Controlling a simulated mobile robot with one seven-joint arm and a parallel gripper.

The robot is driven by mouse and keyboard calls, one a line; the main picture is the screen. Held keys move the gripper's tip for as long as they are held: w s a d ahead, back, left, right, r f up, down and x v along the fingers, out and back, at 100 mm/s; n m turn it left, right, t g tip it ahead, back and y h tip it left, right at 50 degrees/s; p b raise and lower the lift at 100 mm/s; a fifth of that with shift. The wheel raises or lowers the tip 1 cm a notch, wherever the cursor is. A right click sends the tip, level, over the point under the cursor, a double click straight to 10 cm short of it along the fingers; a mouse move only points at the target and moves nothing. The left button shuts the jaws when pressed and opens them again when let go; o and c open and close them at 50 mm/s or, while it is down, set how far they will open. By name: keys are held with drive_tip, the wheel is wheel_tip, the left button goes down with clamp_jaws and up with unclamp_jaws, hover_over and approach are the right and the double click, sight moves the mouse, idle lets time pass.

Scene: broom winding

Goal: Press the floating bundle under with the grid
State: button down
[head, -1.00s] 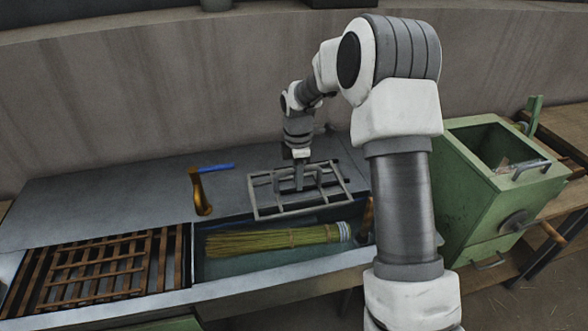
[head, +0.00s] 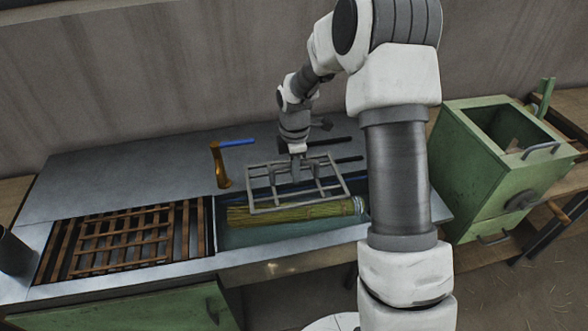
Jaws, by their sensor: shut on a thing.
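A grey metal grid (head: 318,199) with a raised handle is held by my gripper (head: 297,165), which is shut on it. The grid hangs nearly level above the water-filled basin (head: 262,236) in the metal bench. The straw bundle (head: 275,213), yellow-green with a pale binding at its right end, floats lengthwise in the basin. The grid's front part overlaps the bundle in this view and hides some of it. I cannot tell whether they touch.
A slatted wooden rack (head: 125,240) fills the left opening of the bench. A brass tap with a blue lever (head: 221,165) stands behind the basin. A green metal box (head: 500,165) stands to the right. The bench's back left is bare.

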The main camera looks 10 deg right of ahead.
drive_tip(key=shift+f+b, duration=5.85)
drive_tip(key=shift+f, duration=2.8)
unclamp_jaws()
drive_tip(key=shift+f, duration=0.1)
drive_tip(key=shift+s, duration=0.1)
wheel_tip(320, 180, up, 18)
drive_tip(key=p, duration=0.2)
drive_tip(key=shift+f+p, duration=0.25)
drive_tip(key=shift+p, duration=0.05)
wheel_tip(320, 180, up, 8)
drive_tip(key=p, duration=0.7)
hover_over(294, 212)
drive_tip(key=w, duration=0.2)
drive_tip(key=shift+d, duration=0.3)
